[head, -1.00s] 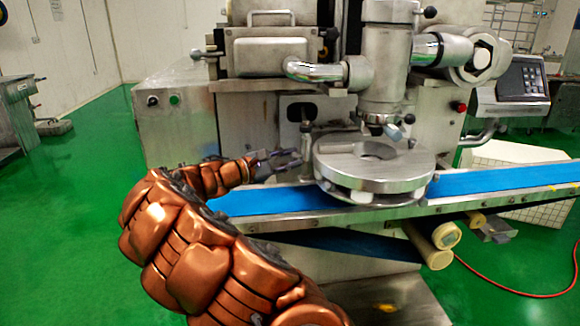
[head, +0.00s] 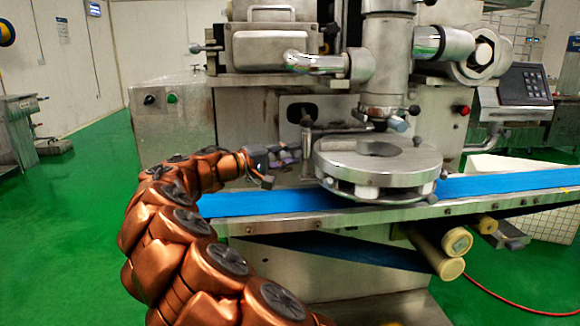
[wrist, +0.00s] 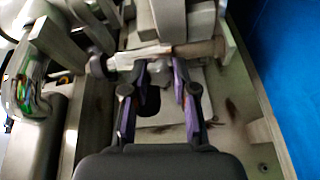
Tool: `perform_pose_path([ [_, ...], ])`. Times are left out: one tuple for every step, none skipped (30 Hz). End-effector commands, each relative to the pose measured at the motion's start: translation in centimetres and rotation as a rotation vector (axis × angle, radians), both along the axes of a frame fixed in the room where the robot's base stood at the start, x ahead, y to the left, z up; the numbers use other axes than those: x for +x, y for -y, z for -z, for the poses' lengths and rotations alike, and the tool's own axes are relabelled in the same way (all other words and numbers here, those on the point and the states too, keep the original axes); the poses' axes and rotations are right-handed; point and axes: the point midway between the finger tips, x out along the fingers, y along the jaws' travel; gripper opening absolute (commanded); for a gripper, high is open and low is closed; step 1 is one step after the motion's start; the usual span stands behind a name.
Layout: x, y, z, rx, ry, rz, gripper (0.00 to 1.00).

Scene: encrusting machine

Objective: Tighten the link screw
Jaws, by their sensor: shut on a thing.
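The link screw (wrist: 158,60) appears in the wrist view as part of a pale metal crosspiece with a dark round end on its left. My gripper (wrist: 160,75) has its purple-padded fingers on either side of this piece, closed on it with a gap the piece's width. In the head view my gripper (head: 290,156) is at the upright post (head: 306,142) with a dark knob, left of the round metal disc (head: 378,155). The fingertips are small and partly hidden there, so the exact contact is unclear.
The blue conveyor belt (head: 250,203) runs under the disc and below my gripper. The machine's vertical cylinder (head: 387,62) stands above the disc. A metal housing (head: 275,48) overhangs behind my gripper. Green floor (head: 60,240) is open at the left.

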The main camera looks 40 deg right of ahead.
Motion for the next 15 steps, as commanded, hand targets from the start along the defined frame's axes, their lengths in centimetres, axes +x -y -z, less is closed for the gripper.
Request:
perform_pose_path([
  [0.02,0.03,0.56,-0.011,0.046,-0.001,0.0],
  [0.03,0.01,0.54,-0.018,0.073,-0.001,0.0],
  [0.03,-0.01,0.52,-0.026,0.108,-0.001,0.0],
  [0.02,-0.01,0.5,-0.033,0.133,-0.001,0.0],
  [0.0,0.0,0.51,-0.04,0.157,0.0,0.0],
  [-0.05,0.02,0.49,-0.047,0.188,0.001,0.0],
  [-0.07,0.03,0.48,-0.053,0.211,0.001,0.0],
  [-0.08,0.03,0.47,-0.059,0.233,0.002,0.0],
  [-0.07,0.0,0.43,-0.066,0.262,0.001,0.0],
  [-0.06,-0.01,0.38,-0.071,0.281,0.001,0.0],
  [-0.05,-0.02,0.35,-0.077,0.301,0.001,0.0],
  [-0.05,-0.02,0.31,-0.083,0.325,0.001,0.0],
  [-0.05,-0.02,0.27,-0.088,0.343,0.001,0.0],
  [-0.05,-0.02,0.24,-0.091,0.358,0.001,0.0],
  [-0.05,-0.02,0.21,-0.096,0.377,0.001,0.0],
])
